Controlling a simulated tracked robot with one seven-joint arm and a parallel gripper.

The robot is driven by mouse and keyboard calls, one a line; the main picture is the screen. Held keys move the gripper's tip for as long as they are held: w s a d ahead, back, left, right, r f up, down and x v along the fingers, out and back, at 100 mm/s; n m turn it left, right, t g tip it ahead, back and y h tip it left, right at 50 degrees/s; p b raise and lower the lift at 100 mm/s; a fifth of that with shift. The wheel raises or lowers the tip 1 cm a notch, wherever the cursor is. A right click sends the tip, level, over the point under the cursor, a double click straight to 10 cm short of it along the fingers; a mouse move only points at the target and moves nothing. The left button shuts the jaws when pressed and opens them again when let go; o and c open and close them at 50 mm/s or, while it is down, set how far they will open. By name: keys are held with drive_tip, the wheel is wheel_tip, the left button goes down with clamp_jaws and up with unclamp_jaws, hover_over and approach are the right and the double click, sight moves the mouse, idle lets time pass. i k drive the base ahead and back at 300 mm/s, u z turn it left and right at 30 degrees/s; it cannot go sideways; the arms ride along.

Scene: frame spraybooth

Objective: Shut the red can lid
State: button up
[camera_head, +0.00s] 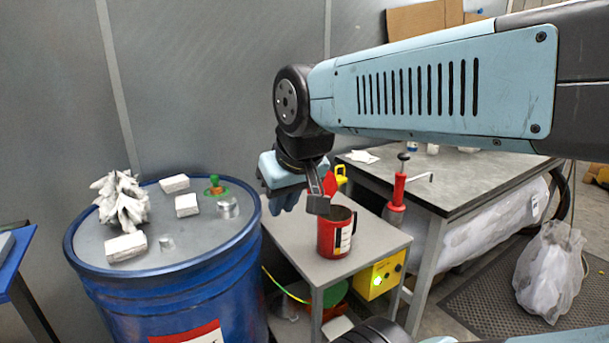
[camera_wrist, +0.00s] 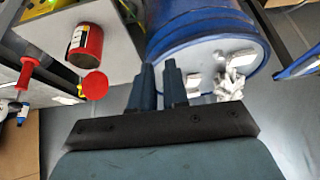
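The red can (camera_head: 336,238) stands upright on a small grey table, with a pale label on its side and a dark open mouth. Its red lid (camera_head: 330,183) stands up open behind the rim, partly hidden by my wrist. In the wrist view the can (camera_wrist: 86,42) is at the upper left, with the round lid (camera_wrist: 94,85) swung out beside its mouth. My gripper (camera_head: 284,207) is above and left of the can, pointing down, apart from can and lid. In the wrist view my gripper (camera_wrist: 160,66) shows a narrow empty gap between its fingers.
A blue drum (camera_head: 170,300) with white blocks, a crumpled white cloth (camera_head: 121,200) and small metal pieces on top stands left of the small table (camera_head: 296,235). A red-handled tool (camera_head: 397,192) stands right of the can, by the larger workbench (camera_head: 470,185). A yellow box (camera_head: 380,277) sits below.

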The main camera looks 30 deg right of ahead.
sight(329, 184)
drive_tip(key=z, duration=1.45)
drive_tip(key=k, duration=1.2)
drive_tip(key=u, duration=1.35)
drive_tip(key=i, duration=1)
drive_tip(key=z, duration=0.05)
